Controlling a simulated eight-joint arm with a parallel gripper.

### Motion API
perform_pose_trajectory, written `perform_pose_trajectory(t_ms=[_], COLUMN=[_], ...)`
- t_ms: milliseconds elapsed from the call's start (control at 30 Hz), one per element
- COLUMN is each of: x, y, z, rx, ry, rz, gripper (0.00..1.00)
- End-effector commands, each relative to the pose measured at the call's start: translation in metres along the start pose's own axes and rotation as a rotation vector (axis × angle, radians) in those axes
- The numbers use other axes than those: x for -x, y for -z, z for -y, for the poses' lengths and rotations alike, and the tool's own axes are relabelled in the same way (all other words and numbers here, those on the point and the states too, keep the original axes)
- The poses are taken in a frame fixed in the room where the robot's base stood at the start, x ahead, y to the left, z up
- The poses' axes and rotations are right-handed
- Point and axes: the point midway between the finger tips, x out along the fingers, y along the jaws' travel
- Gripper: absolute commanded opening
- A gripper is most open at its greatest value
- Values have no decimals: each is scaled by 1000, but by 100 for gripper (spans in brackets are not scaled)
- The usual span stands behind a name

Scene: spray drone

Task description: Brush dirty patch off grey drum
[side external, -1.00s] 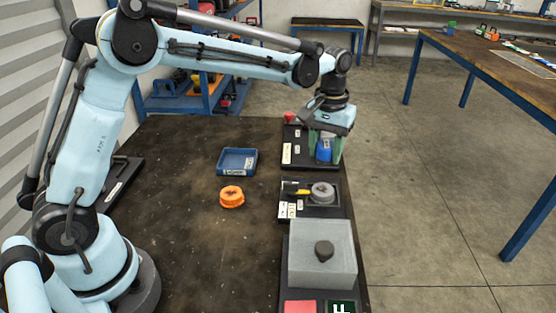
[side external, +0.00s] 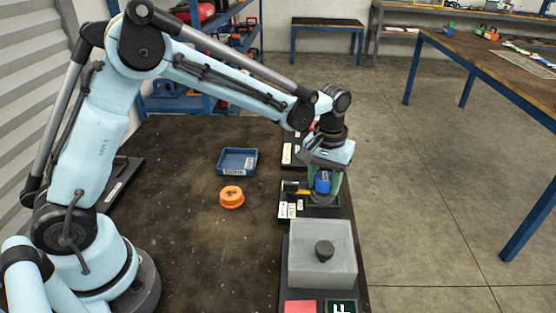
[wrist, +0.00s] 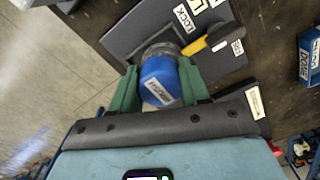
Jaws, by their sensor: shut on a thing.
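My gripper (wrist: 157,92) points down over the dark plate at the table's right edge. Its green fingers are shut on a blue brush (wrist: 160,82) with a white label; the brush also shows in the side view (side external: 322,182). The round grey drum (side external: 322,199) sits on the plate directly beneath the brush, and its top is mostly covered. In the wrist view the drum (wrist: 158,49) shows just beyond the brush's end. I cannot tell whether they touch. The dirty patch cannot be made out.
A yellow-handled lever (wrist: 208,40) lies beside the drum, near a LOCK label. A grey block (side external: 322,268) with a dark knob stands nearer the camera. An orange round part (side external: 232,197) and a blue tray (side external: 237,161) sit left on the open tabletop.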

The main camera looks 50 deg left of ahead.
Motion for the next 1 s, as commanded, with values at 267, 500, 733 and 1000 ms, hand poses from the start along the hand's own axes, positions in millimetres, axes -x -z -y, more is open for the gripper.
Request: perform_pose_trajectory(t_ms=[267, 500, 733, 1000], x=[0, 0, 0, 24], y=[-16, 5, 24, 32], z=[-7, 3, 12, 16], rx=[3, 2, 2, 0], ry=[0, 0, 0, 0], rz=[0, 0, 0, 0], gripper=[17, 17, 17, 17])
